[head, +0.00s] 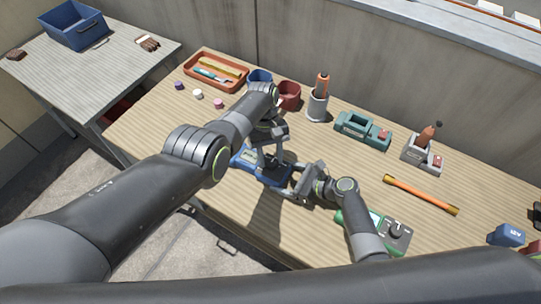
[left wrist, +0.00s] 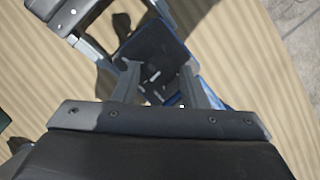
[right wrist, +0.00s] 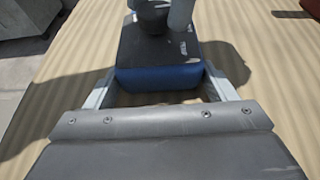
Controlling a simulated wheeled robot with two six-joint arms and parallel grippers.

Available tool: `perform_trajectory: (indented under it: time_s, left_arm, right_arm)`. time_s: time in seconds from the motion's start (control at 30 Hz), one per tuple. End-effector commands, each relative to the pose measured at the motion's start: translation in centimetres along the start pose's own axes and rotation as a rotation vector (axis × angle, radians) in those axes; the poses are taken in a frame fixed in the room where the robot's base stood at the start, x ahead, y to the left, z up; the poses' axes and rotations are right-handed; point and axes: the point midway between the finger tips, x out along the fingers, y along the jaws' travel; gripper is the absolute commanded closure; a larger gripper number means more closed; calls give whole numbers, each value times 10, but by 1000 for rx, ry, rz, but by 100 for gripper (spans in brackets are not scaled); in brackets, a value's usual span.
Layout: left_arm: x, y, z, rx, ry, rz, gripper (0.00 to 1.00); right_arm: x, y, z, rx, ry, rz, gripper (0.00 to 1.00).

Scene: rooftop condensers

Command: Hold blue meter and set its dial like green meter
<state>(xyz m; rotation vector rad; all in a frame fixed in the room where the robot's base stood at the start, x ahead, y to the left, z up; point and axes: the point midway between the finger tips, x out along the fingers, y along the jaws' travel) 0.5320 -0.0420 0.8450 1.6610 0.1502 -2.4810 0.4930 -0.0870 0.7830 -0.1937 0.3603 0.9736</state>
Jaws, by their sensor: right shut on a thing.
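The blue meter (head: 243,158) lies on the table, its dark face up, partly hidden by my arms. My right gripper (head: 291,184) is shut on its near-right end; the right wrist view shows the fingers on both sides of the blue body (right wrist: 160,76). My left gripper (head: 268,163) points down over the meter's face, its fingers (left wrist: 158,84) apart on either side of the dial area; the dial's setting is not readable. The green meter (head: 376,219) lies to the right, partly covered by my right arm; its dark dial (head: 395,229) shows, too small to read.
An orange tray (head: 215,84) and blue and red cups (head: 289,90) stand behind. A blue block (head: 507,235) is at the right edge.

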Motion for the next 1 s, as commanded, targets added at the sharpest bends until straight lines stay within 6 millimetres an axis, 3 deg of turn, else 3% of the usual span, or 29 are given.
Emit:
perform_trajectory:
  time_s: [0.1, 0.4, 0.57, 1.0]
  left_arm:
    - [0, 0, 0, -1, -1, 0, 48]
    - [-1, 0, 0, -1, -1, 0, 48]
    - [-13, 0, -1, -1, 1, 1, 48]
    - [-100, 0, -1, -1, 2, 0, 48]
  right_arm:
    - [0, 1, -1, 1, 1, 1, 59]
    - [0, 0, -1, 1, 1, 1, 59]
    - [0, 0, -1, 1, 1, 1, 59]
    - [0, 0, -1, 1, 1, 1, 59]
